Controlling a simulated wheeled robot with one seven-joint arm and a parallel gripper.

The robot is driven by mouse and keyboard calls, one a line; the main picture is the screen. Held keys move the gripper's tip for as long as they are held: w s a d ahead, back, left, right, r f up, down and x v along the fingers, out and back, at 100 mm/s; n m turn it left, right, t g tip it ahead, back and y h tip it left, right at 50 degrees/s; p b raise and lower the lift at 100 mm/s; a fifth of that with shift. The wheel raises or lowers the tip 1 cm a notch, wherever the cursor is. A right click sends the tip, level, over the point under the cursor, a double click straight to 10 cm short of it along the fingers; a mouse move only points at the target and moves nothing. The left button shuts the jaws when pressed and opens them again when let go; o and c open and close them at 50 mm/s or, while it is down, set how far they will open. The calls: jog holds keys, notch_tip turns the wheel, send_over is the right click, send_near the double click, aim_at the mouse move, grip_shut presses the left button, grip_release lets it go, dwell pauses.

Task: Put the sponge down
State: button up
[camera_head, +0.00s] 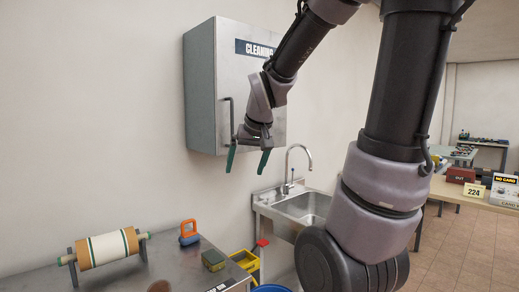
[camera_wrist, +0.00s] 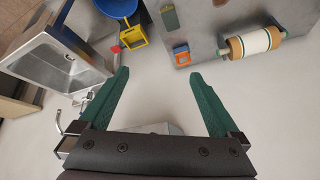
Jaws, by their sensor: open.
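The sponge (camera_head: 214,260), a small green and yellowish block, lies on the grey metal table near its right edge. It also shows at the top of the wrist view (camera_wrist: 169,18). My gripper (camera_head: 247,162) is in the air above and beyond the table, in front of the cabinet's lower part. Its two green fingers are spread wide with nothing between them, as the wrist view also shows (camera_wrist: 158,74). The gripper is well apart from the sponge.
An orange and blue item (camera_head: 188,232) and a striped roll on a stand (camera_head: 108,248) share the table (camera_head: 135,275). A grey cabinet (camera_head: 205,90) hangs on the wall. A sink (camera_head: 305,207), yellow bucket part (camera_head: 246,261) and blue bin (camera_head: 271,288) are right of the table.

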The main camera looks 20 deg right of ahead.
jog(key=s+r+m, duration=0.1)
jog(key=s+r, duration=0.2)
jog(key=s, duration=0.3)
jog(key=s+a+r+m+t+y, duration=0.1)
jog(key=s+r, duration=0.2)
jog(key=s, duration=0.3)
jog(key=shift+r+y, duration=0.3)
jog(key=shift+o, duration=0.2)
jog(key=shift+w, duration=0.1)
